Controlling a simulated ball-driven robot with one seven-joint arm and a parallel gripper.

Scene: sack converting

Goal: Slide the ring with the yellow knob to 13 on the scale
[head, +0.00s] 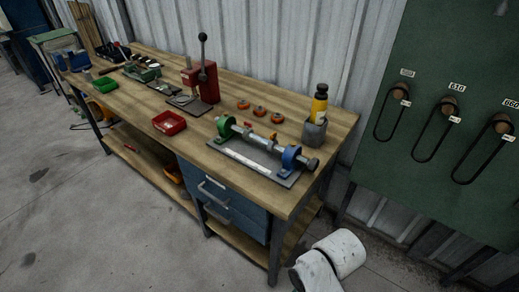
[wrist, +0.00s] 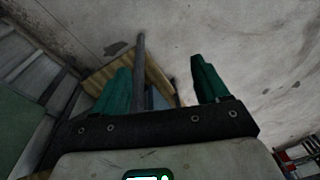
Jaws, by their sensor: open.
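A bar fixture (head: 265,150) lies on the bench near its front right corner. Its bar runs between a green end support (head: 225,127) and a blue end support (head: 291,157). Small rings sit on the bar, one with a reddish knob nearer the green end and another further right; which knob is yellow is too small to tell. A white scale strip (head: 245,158) runs along the front of the base; its numbers cannot be read.
A yellow bottle in a grey holder (head: 315,128), orange rings (head: 259,111), a red press (head: 204,82) and a red tray (head: 169,122) stand around the fixture. A green board (head: 440,120) with hanging loops is at right.

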